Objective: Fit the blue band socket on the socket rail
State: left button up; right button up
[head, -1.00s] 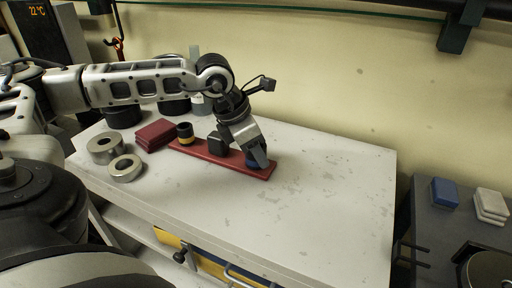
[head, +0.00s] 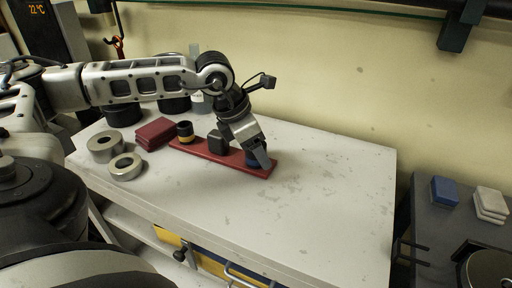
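The red socket rail (head: 217,154) lies on the white bench. A dark socket with a yellow band (head: 185,131) stands upright at the rail's left end. The blue band socket (head: 250,160) is at the rail's right end, mostly hidden behind my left gripper (head: 262,158). The gripper points down with its fingers at that socket; I cannot tell whether they are closed on it or whether the socket is fully seated. A dark block-like piece (head: 217,142) shows at the rail's middle, just left of the gripper. My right gripper is not in view.
Two metal rings (head: 125,167) and a stack of dark red blocks (head: 155,133) lie at the bench's left. Black cylinders (head: 124,115) and a grey bottle (head: 200,103) stand behind my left arm. The bench's right half is clear. A side table at right holds a blue block (head: 444,191).

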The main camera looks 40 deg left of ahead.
pick_arm(q)
jog(key=shift+f, duration=0.1)
jog(key=v, duration=1.6)
jog(key=shift+b, duration=0.45)
jog(key=shift+s, duration=0.1)
